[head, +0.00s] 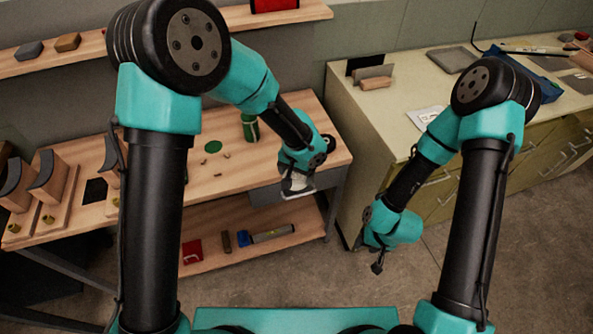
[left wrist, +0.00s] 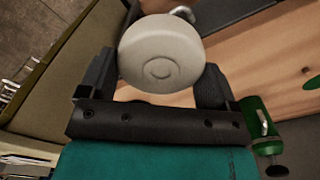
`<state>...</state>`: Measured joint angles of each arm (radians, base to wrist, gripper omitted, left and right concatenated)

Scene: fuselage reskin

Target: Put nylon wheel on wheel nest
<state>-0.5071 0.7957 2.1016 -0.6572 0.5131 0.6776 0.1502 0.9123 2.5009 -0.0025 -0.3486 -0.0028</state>
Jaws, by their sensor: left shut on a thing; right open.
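My left gripper (head: 298,186) is shut on a white round nylon wheel (left wrist: 160,55), held between its two fingers in the left wrist view. In the head view the wheel is a small, partly hidden white shape by the front right edge of the wooden bench. A flat green disc (head: 212,147) lies on the bench to the left of the gripper. I cannot tell which thing is the wheel nest. My right gripper (head: 377,266) is open and empty, hanging over the floor in front of the pale green cabinet.
A green cylinder (head: 250,128) stands on the bench (head: 232,170) behind the gripper; it also shows in the left wrist view (left wrist: 262,128). Wooden blocks with dark curved tops (head: 47,178) stand at the left. A lower shelf (head: 215,252) holds several items.

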